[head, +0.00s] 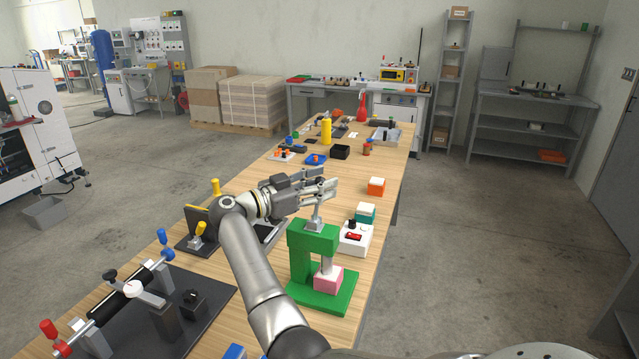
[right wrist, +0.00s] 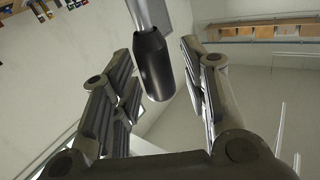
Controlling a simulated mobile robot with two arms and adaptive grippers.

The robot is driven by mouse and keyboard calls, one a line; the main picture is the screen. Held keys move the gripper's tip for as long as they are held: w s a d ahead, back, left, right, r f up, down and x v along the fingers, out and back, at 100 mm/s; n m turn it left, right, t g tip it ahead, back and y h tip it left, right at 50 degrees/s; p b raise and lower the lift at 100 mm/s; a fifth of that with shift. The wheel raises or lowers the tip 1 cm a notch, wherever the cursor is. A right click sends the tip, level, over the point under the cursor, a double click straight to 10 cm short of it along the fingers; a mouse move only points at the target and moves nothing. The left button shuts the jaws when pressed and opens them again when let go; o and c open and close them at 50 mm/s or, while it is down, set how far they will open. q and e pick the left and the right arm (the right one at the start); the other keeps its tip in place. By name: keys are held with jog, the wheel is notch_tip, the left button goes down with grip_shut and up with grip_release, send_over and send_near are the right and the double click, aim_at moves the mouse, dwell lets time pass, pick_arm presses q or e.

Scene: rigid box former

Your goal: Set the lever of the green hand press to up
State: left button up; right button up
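The green hand press (head: 303,240) stands on the near right part of the wooden table. A pink block (head: 328,279) sits on its base under the grey ram. Its grey lever (head: 317,217) rises from the press head toward my right gripper (head: 325,190). In the right wrist view, the lever's black handle (right wrist: 155,68) hangs between the two spread fingers of my right gripper (right wrist: 160,85), with gaps on both sides. The gripper is open. In the head view the fingers hide the lever's upper end. My left gripper is not in view.
A white box with red and black controls (head: 355,239) and a teal-and-white block (head: 365,212) stand right behind the press. An orange-and-white block (head: 376,186) is farther back. A dark fixture with a roller (head: 130,290) fills the near left.

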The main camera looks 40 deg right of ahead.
jog(key=c, duration=0.4)
grip_shut()
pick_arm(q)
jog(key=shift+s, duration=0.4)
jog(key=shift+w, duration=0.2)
pick_arm(e)
jog(key=shift+w+a, duration=0.15)
pick_arm(q)
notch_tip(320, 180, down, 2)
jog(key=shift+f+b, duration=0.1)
jog(key=shift+b, duration=1)
pick_arm(e)
jog(key=w+a+f+n+t+h, duration=0.1)
jog(key=w+a+n+t+h, duration=0.1)
jog(key=w+n, duration=0.4)
jog(key=a+n+h, duration=0.1)
jog(key=n+h, duration=0.1)
jog(key=shift+w+a+f+h, duration=0.15)
jog(key=shift+f+h, duration=0.15)
jog(key=shift+f, duration=0.05)
